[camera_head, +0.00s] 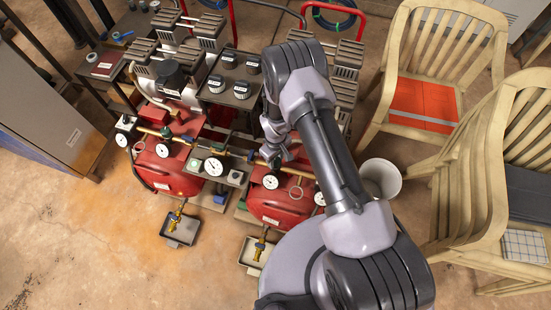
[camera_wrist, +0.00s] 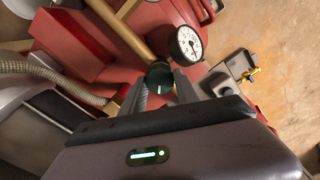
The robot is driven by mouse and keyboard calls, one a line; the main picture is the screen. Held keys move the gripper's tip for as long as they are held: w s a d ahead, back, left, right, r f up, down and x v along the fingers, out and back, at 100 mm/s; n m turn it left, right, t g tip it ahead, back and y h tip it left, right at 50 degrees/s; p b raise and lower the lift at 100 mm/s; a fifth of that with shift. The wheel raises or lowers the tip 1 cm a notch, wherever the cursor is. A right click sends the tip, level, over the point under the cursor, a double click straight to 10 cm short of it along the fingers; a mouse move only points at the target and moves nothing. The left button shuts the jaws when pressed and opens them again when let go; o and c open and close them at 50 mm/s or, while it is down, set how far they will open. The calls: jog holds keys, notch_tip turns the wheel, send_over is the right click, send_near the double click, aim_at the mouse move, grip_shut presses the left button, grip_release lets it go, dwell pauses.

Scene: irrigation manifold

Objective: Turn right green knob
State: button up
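A dark green round knob (camera_wrist: 160,76) with a pale mark shows in the wrist view, by a brass pipe. My gripper (camera_wrist: 161,88) points at it, with one finger on each side of the knob's near edge. The fingers stand apart by about the knob's width. I cannot tell whether they touch it. In the head view my gripper (camera_head: 274,158) is low over the brass pipe of the right red tank (camera_head: 284,202), and my arm hides the knob there.
A white-faced gauge (camera_wrist: 187,44) stands close beside the knob. In the head view another gauge (camera_head: 270,181) is just below my gripper. The left red tank (camera_head: 165,168), a white bucket (camera_head: 381,178) and wooden chairs (camera_head: 435,70) stand around. The floor at lower left is clear.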

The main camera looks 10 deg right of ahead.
grip_shut()
jog(key=m+b, duration=0.2)
jog(key=m, duration=0.4)
jog(key=shift+b, duration=0.3)
jog(key=m+b, duration=0.1)
jog(key=m, duration=0.3)
jog(key=shift+m+b, duration=0.35)
jog(key=shift+m, duration=0.35)
jog(key=o, duration=0.9)
grip_release()
jog(key=shift+c, duration=0.2)
